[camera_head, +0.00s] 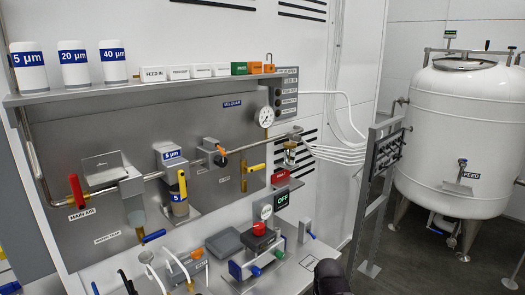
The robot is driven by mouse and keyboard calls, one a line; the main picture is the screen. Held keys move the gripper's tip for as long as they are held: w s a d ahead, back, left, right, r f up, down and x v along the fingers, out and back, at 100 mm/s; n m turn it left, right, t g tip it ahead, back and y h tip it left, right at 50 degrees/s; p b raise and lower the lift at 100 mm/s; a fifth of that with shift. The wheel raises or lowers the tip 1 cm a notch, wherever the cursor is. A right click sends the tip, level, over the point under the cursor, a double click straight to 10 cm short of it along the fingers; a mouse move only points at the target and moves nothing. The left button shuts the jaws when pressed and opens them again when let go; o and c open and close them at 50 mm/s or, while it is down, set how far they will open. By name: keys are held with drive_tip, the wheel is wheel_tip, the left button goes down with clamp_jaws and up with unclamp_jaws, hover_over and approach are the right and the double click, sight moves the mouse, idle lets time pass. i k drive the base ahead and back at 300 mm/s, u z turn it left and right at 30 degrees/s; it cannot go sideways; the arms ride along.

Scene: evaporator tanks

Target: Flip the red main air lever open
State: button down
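The red main air lever (76,190) is on the pipe at the left of the steel panel, above the "MAIN AIR" label (82,214). It stands nearly upright, across the roughly horizontal pipe. A dark rounded part, which looks like my gripper (330,277), shows at the bottom edge, right of centre. It is cut off by the frame, and its fingers cannot be made out. It is well to the right of and below the red lever, far from touching it.
A filter bowl (132,198) hangs right of the lever. A yellow-handled lever (183,184) and a "5 µm" filter (173,158) are further along. A shelf (150,88) with cups and labelled blocks juts out above. Clamps and a box with a red button (259,229) crowd the bench below.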

sight(73, 178)
drive_tip(key=u, duration=1.35)
drive_tip(key=k, duration=0.6)
drive_tip(key=u, duration=0.1)
drive_tip(key=i, duration=0.45)
drive_tip(key=u, duration=0.05)
